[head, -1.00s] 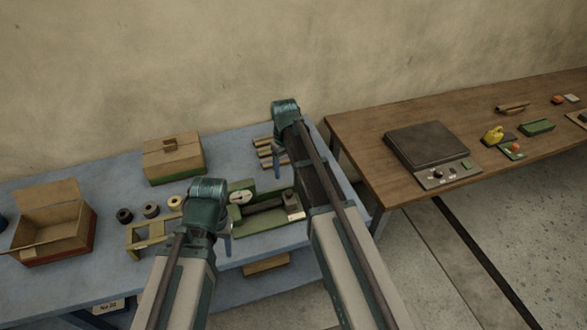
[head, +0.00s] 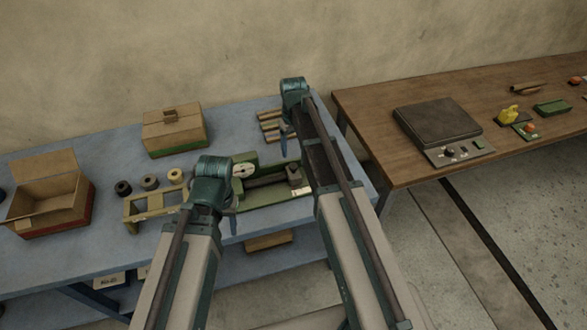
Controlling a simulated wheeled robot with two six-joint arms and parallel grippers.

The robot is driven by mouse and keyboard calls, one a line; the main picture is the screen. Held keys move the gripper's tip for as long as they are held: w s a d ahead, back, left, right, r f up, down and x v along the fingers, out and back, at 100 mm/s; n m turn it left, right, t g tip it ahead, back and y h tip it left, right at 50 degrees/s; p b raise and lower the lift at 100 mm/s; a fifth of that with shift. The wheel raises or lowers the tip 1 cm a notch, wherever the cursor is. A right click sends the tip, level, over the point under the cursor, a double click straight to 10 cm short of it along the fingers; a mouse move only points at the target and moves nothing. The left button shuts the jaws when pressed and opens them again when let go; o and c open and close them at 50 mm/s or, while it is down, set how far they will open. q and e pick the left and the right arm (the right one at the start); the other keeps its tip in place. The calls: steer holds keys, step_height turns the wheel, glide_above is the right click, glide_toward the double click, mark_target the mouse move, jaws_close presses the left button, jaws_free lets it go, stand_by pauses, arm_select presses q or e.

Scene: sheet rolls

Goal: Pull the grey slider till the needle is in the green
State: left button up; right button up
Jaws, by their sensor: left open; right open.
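The green device (head: 262,199) stands near the front edge of the blue table, with a round white dial (head: 243,170) at its back left. The needle and the dial's green zone are too small to read. A dark bar lies along the device, with a greyish block (head: 294,173) at its right end that may be the grey slider. My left gripper (head: 234,222) is open, pointing down at the device's left front, and its wrist hides part of the device. My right gripper (head: 284,143) is open and empty, above and behind the device's right end. Neither visibly touches the block.
A yellowish frame (head: 150,207) and several small rolls (head: 149,181) lie left of the device. A closed carton (head: 174,131) and an open carton (head: 48,205) stand farther left. Wooden pieces (head: 270,126) lie behind. A brown table (head: 400,172) with a scale stands at right.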

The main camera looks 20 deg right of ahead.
mark_target(293, 166)
step_height(293, 166, down, 8)
steer(key=b, duration=0.7)
steer(key=shift+r, duration=0.1)
jaws_close()
stand_by(1.0)
